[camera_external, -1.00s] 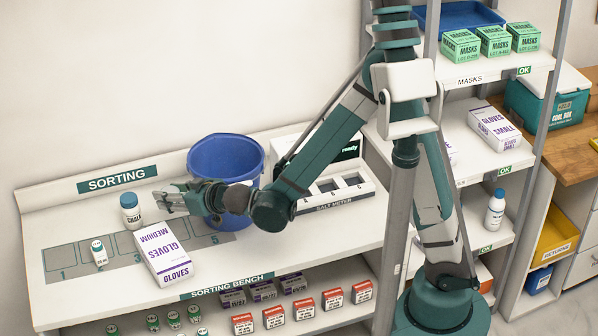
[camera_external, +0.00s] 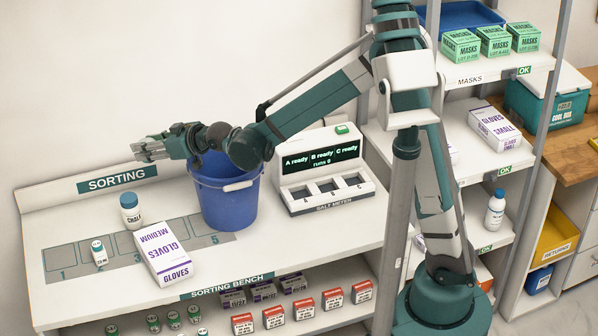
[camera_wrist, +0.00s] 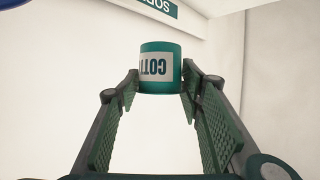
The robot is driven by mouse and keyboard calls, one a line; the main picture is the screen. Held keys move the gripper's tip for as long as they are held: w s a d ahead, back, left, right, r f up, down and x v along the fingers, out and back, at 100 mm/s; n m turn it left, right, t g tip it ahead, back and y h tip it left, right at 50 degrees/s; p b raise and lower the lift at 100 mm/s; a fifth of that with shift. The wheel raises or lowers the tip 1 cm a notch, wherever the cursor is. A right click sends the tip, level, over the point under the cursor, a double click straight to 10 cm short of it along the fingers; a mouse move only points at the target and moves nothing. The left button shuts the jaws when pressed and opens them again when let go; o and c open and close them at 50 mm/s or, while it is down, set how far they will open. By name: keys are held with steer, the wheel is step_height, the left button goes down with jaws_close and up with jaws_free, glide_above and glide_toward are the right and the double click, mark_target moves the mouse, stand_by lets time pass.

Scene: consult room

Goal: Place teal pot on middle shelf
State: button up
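The teal pot (camera_wrist: 160,83) shows in the wrist view between my fingertips, with a white label whose letters read upside down. In the external view my gripper (camera_external: 150,149) is raised above the back of the sorting bench, left of the blue bucket; the pot is hard to make out among the fingers there. The middle shelf (camera_external: 468,143) of the rack on the right holds a white and purple gloves box (camera_external: 494,129) and has a green OK tag.
The blue bucket (camera_external: 228,200) and salt meter (camera_external: 322,165) stand on the bench (camera_external: 300,235). A chalk bottle (camera_external: 130,211), small white bottle (camera_external: 99,252) and medium gloves box (camera_external: 163,254) are at left. The rack's grey posts (camera_external: 401,225) stand before its shelves.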

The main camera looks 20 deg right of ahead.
steer(key=w+d+r+m+t+h+b, duration=0.15)
steer(key=w+d, duration=0.25)
steer(key=d, duration=0.7)
steer(key=w+d+r+m+h, duration=0.15)
steer(key=w+d, duration=0.25)
steer(key=d, duration=0.7)
steer(key=w+d+r+m+t+h, duration=0.1)
steer(key=w+d+r, duration=0.25)
steer(key=d, duration=0.85)
steer(key=s+d+r+m+t+h+b, duration=0.1)
steer(key=s+d+m+h, duration=0.15)
steer(key=d, duration=1.35)
steer(key=s+d+r+m+h+b, duration=0.1)
steer(key=d+m+h, duration=0.15)
steer(key=d, duration=1.25)
steer(key=w+d+f+m+g+h, duration=0.1)
steer(key=d+f+m+h, duration=0.2)
steer(key=d, duration=0.6)
steer(key=w+d+f+m+g+h, duration=0.1)
steer(key=d+f+m+h, duration=0.1)
steer(key=d+f, duration=0.6)
steer(key=w+d+f+m+g+h, duration=0.1)
steer(key=d+f+m+h, duration=0.2)
steer(key=d, duration=0.7)
step_height(320, 180, down, 3)
steer(key=shift+r+m+g+h+b, duration=0.1)
steer(key=shift+m+g+h+b, duration=0.25)
steer(key=shift+h, duration=0.55)
steer(key=shift+w, duration=0.1)
